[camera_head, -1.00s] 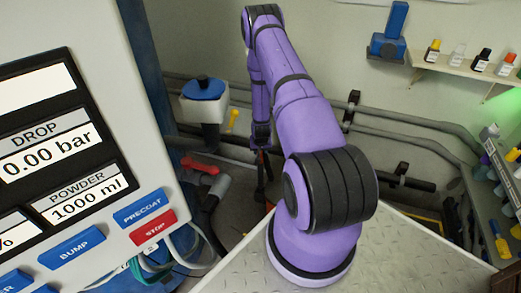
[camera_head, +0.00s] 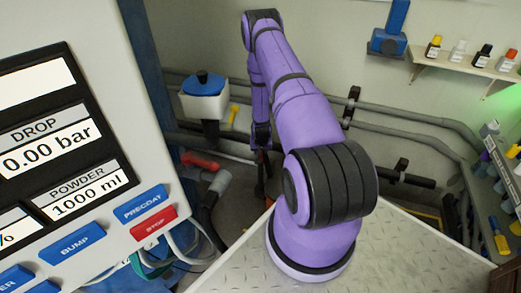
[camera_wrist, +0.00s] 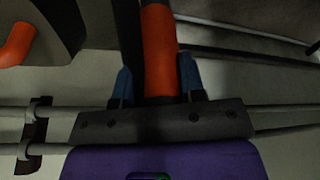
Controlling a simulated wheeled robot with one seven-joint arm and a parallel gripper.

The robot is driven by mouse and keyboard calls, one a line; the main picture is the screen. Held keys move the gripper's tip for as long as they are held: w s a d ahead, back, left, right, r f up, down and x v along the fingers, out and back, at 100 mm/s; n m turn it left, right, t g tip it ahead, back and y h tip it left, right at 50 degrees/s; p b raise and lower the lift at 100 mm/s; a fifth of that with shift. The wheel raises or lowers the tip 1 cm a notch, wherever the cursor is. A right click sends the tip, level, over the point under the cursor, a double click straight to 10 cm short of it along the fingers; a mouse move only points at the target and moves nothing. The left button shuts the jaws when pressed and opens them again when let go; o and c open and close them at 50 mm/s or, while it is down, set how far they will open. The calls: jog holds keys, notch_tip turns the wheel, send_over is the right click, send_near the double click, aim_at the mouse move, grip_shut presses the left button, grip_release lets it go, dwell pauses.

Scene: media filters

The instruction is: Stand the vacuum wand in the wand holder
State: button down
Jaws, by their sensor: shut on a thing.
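The vacuum wand shows in the wrist view as an orange grip section (camera_wrist: 158,55) with a dark end above it. My gripper (camera_wrist: 157,75) is shut on this orange section, with a blue-padded finger on each side. In the head view my gripper (camera_head: 261,138) is at the far end of my purple arm, low near the back wall, and a thin dark piece hangs below it, hard to make out. The lower end of the wand is hidden. I cannot identify the wand holder with certainty in either view.
A control panel (camera_head: 75,150) fills the left. Grey pipes (camera_head: 400,140) run along the back wall. A blue-lidded white box (camera_head: 204,98), a red handle (camera_head: 200,160) and a grey hose end (camera_head: 219,181) lie left of my gripper. A bottle shelf (camera_head: 460,68) is at upper right.

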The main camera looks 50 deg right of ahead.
jog(key=shift+f, duration=0.15)
jog(key=c, duration=0.6)
grip_release()
jog(key=v, duration=1)
jog(key=shift+s+a+r, duration=0.1)
jog(key=shift+r, duration=0.25)
